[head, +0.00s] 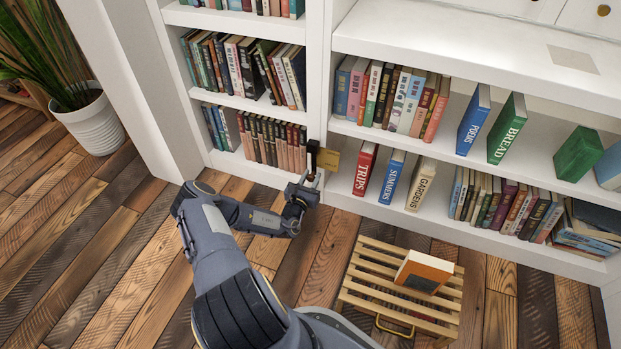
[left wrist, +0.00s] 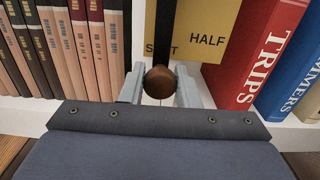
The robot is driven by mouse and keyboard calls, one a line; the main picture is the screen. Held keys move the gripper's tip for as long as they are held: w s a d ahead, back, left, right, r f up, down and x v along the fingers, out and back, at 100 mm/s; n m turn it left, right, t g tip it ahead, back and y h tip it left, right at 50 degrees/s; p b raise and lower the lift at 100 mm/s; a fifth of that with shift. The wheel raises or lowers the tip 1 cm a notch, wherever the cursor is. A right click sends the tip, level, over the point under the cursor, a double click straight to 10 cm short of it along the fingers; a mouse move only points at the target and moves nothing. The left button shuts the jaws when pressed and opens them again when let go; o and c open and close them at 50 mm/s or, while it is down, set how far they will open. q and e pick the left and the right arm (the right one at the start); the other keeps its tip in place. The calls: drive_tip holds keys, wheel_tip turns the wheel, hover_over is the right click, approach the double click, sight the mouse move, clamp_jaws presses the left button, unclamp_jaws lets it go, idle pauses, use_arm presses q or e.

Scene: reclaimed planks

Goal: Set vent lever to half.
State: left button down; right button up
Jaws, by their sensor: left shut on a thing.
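The vent lever (head: 312,147) is a dark bar in front of a yellow plate (head: 329,160) on the shelf's upright. In the left wrist view the bar rises from a round brown knob (left wrist: 160,81). The bar crosses a label on the plate (left wrist: 212,30), leaving only "S" and "T" readable at its sides. "HALF" is readable to the right of the bar. My left gripper (head: 305,186) is at the lever; in the left wrist view its fingers (left wrist: 160,88) are shut on the knob, one at each side. My right gripper is not in view.
Books labelled TRIPS (head: 365,169), SUMMERS (head: 392,176) and GARDENS (head: 421,185) stand right of the lever. Smaller books (head: 272,141) stand left. A slatted wooden crate (head: 375,283) with an orange book (head: 424,271) on it is on the plank floor. A potted plant (head: 92,122) stands left.

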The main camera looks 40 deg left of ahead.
use_arm(q)
drive_tip(key=d+n+p, duration=0.1)
drive_tip(key=n, duration=0.1)
drive_tip(key=d+n+p, duration=0.1)
drive_tip(key=shift+w+d+r+n+p, duration=0.3)
drive_tip(key=shift+w+d+r+n, duration=0.05)
drive_tip(key=shift+w+n, duration=0.05)
drive_tip(key=shift+w+d+r+n+p, duration=0.2)
drive_tip(key=shift+d+n+p, duration=0.25)
drive_tip(key=shift+n, duration=0.35)
drive_tip(key=shift+w+d+r+n+p, duration=0.1)
drive_tip(key=shift+d+r+n+p, duration=0.35)
drive_tip(key=shift+n, duration=0.35)
drive_tip(key=shift+w+d+r+n+p, duration=0.15)
drive_tip(key=shift+d+n+p, duration=0.3)
drive_tip(key=shift+n, duration=0.35)
drive_tip(key=shift+d, duration=0.1)
drive_tip(key=c, duration=1.1)
unclamp_jaws()
drive_tip(key=shift+c, duration=0.2)
drive_tip(key=p+v, duration=0.3)
drive_tip(key=v, duration=0.4)
drive_tip(key=shift+s, duration=0.4)
